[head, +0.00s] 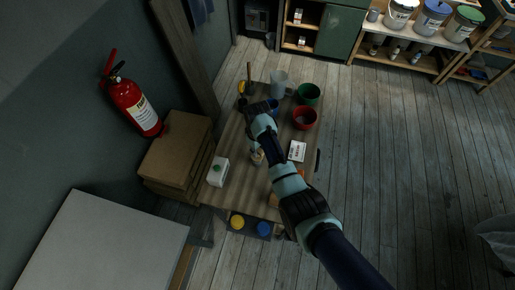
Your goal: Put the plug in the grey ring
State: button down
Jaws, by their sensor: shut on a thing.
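My arm reaches from the lower right over a small wooden table (232,152). I cannot make out the plug or the grey ring. A pale grey cup-like vessel (279,82) stands at the table's far end, but I cannot tell if it is the ring.
A green pot (309,93), a red pot (304,118), a white printed card (297,151) and a white green-capped container (218,171) are on the table. A fire extinguisher (135,103) and cardboard boxes (176,150) are at left.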

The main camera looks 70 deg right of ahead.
jog(key=shift+f+b, duration=0.8)
jog(key=shift+f, duration=0.4)
jog(key=c, duration=0.9)
grip_release()
notch_tip(320, 180, up, 12)
jog(key=shift+r, duration=0.1)
